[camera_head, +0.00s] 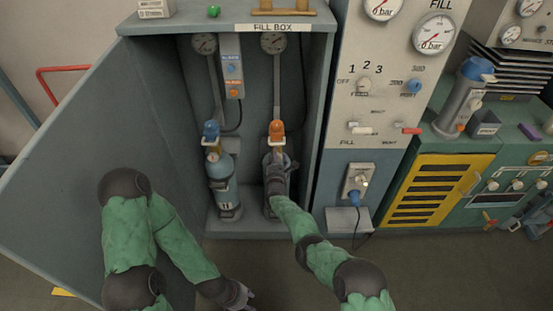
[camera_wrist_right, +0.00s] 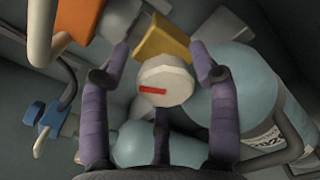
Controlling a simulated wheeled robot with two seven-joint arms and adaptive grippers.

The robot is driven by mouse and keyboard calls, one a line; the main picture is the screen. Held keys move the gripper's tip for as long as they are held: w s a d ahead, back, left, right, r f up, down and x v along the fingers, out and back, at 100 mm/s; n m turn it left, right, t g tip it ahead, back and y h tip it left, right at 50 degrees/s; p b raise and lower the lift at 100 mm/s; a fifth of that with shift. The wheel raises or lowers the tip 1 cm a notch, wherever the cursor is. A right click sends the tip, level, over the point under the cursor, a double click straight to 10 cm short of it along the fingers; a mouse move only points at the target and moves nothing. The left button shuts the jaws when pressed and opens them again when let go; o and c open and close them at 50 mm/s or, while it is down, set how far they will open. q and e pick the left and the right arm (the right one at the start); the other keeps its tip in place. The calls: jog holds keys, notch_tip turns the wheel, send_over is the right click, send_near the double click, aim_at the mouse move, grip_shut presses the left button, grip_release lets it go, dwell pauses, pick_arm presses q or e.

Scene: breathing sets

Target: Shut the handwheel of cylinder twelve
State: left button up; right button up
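In the right wrist view a round pale grey handwheel (camera_wrist_right: 164,80) with a red bar on its face sits on a brass valve body (camera_wrist_right: 163,38). My right gripper (camera_wrist_right: 160,65) has its purple fingers spread around the wheel, with a gap at the left finger. The right finger is close to the rim; contact cannot be told. In the head view my right gripper (camera_head: 277,170) is in the cabinet, in front of the right-hand cylinder and hiding its wheel and number. My left gripper (camera_head: 240,297) hangs low at the bottom edge, partly cut off; its fingers are unclear.
Cylinder 11 (camera_head: 223,187) with a blue connector (camera_head: 211,131) stands just left in the fill box (camera_head: 324,100). An orange connector (camera_head: 276,128) and hose are above my right gripper. The open cabinet door (camera_head: 62,165) is at left, the fill panel (camera_head: 343,108) at right.

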jog(key=shift+s+f+n, duration=0.1)
jog(key=shift+f+n, duration=0.15)
jog(key=shift+n, duration=0.05)
dwell(0.4)
